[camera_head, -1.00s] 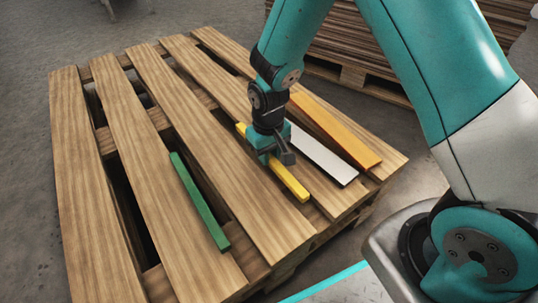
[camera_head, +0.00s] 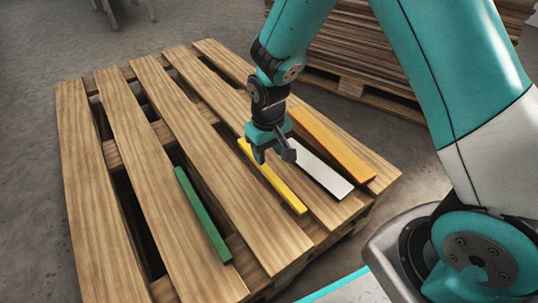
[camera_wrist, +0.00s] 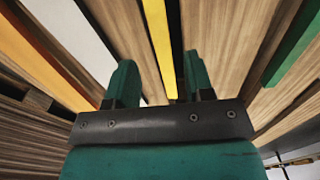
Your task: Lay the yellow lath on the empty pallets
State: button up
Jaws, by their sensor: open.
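The yellow lath (camera_head: 284,189) lies flat on the wooden pallet (camera_head: 140,130), lengthwise with its slats and beside a dark gap. My gripper (camera_head: 273,155) is open and empty above the lath's far half, apart from it, and hides part of it. In the wrist view the yellow lath (camera_wrist: 158,40) runs between the two spread green fingers (camera_wrist: 160,82), with nothing held.
A white lath (camera_head: 320,172) and an orange lath (camera_head: 332,145) lie close to the right of the yellow one. A green lath (camera_head: 203,215) lies to the left. A stack of brown boards (camera_head: 355,55) stands behind.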

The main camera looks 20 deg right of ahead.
aim_at(268, 171)
jog(key=s+a+r+n+y+p, duration=0.15)
jog(key=s+r, duration=0.35)
jog(key=r, duration=0.5)
jog(key=s+a+r+n+y+p, duration=0.15)
jog(key=s+r, duration=0.25)
jog(key=r, duration=0.5)
jog(key=s+r+n, duration=0.1)
jog(key=s+r, duration=0.2)
jog(key=s, duration=0.3)
jog(key=s+a+r+y, duration=0.1)
jog(key=s+r, duration=0.3)
jog(key=s, duration=0.2)
jog(key=shift+a+n+b, duration=0.2)
jog(key=shift+n+b, duration=0.2)
notch_tip(268, 171, up, 45)
jog(key=p, duration=4.5)
jog(key=shift+r, duration=0.2)
